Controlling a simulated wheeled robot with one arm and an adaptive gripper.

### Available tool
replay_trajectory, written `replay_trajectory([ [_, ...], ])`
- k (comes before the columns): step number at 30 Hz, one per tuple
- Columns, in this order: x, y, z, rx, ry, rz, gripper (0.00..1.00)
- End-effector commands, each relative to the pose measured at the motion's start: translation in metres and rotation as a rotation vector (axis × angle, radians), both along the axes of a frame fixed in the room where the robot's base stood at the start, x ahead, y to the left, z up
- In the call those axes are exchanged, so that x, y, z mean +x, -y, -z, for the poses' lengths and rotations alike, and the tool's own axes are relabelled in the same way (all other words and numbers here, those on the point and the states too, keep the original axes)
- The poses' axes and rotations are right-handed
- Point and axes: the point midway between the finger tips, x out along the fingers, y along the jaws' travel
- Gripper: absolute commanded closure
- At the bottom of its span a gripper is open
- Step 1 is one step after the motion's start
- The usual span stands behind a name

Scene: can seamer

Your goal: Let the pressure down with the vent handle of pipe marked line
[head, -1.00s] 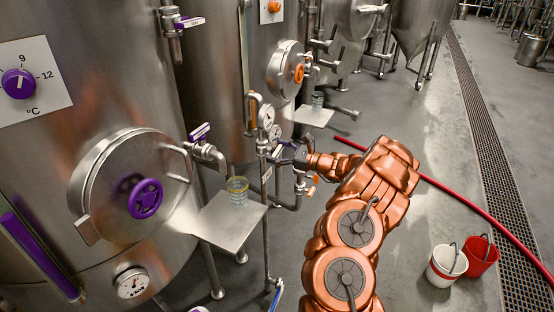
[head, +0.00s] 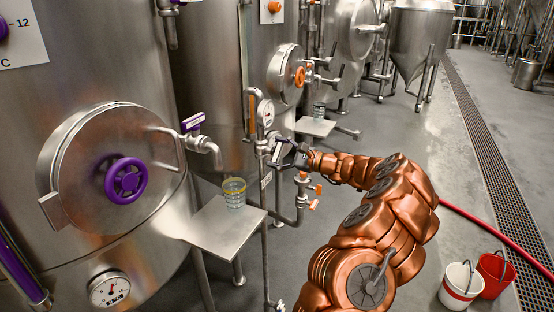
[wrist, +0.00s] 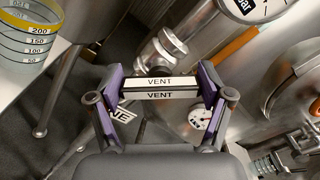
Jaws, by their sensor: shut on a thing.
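The vent handle (wrist: 158,88) is a bar with white labels reading VENT, lying level across the wrist view. My gripper (wrist: 160,86) is shut on it, with purple pads at its two ends. A tag partly hidden behind the left finger shows the letters NE (wrist: 122,113). The upright pipe (head: 262,185) carries a pressure gauge (head: 267,113) above my gripper; part of a gauge (wrist: 250,8) also shows at the top of the wrist view, its needle out of clear sight.
A small metal shelf (head: 222,240) with a graduated glass (head: 234,193) stands left of the pipe. Orange-handled valves (head: 313,205) sit just right of it. Tanks line the left. A white bucket (head: 458,286), a red bucket (head: 497,274) and a red hose (head: 480,222) are on the floor.

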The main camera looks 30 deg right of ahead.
Motion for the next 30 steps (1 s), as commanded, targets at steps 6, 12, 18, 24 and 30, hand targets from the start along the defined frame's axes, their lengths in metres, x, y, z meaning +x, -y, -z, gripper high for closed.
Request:
replay_trajectory([
  [6,-0.0002,-0.0013,0.0011,-0.023,0.012,-0.003,0.56],
  [12,-0.0001,-0.0012,0.0006,-0.025,0.013,-0.004,0.56],
  [18,-0.0001,-0.0012,0.0007,-0.024,0.012,-0.004,0.18],
  [24,-0.0001,-0.0007,0.0006,-0.024,0.013,-0.001,0.00],
  [30,-0.0001,-0.0003,0.0004,-0.024,0.013,-0.001,0.00],
])
